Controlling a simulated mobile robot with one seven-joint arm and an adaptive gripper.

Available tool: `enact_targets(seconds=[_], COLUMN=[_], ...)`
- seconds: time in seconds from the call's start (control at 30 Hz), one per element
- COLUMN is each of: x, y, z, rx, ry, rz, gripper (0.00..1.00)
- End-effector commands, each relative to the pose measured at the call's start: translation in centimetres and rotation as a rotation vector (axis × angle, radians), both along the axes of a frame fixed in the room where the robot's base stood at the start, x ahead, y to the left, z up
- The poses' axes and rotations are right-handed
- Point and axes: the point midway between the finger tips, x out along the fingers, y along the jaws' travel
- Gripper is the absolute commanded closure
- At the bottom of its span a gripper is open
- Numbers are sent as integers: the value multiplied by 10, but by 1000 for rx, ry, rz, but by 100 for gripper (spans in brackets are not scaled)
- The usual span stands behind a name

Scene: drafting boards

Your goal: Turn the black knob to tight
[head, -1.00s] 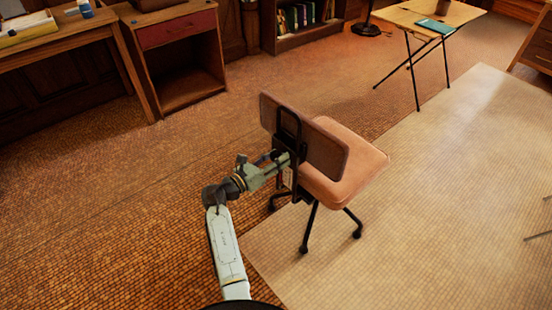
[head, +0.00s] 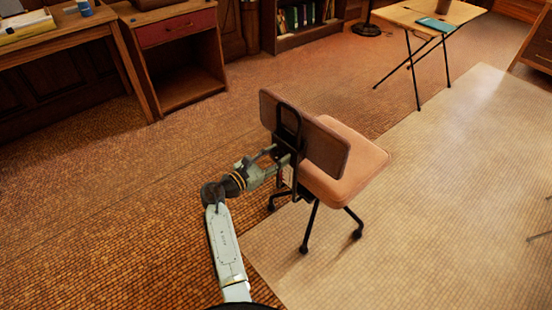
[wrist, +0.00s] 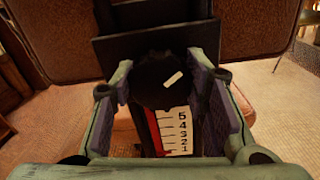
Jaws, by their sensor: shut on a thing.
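The black knob (wrist: 150,76) is in the middle of the wrist view, at the back of an office chair (head: 345,170). Its short white mark (wrist: 173,79) slants up to the right. My gripper (wrist: 161,88) is shut on the knob, with one finger on its left and one on its right. In the head view my gripper (head: 284,157) reaches the back of the chair from the left, and the knob is hidden there. Below the knob is a white scale (wrist: 176,130) numbered 1 to 5, with a red strip at its left. No "tight" label is readable.
The chair's brown backrest (head: 325,147) stands just beyond my gripper. A folding table (head: 425,18) stands at the back right, and a wooden desk (head: 60,45) and red-drawer cabinet (head: 180,30) at the back left. The floor around the chair is clear.

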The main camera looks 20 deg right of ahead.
Motion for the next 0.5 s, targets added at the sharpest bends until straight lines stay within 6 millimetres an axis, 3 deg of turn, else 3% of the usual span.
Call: enact_targets(seconds=[0.5], x=[-1], y=[0], z=[-4], rx=[188], ry=[-458], rz=[1], gripper=[87])
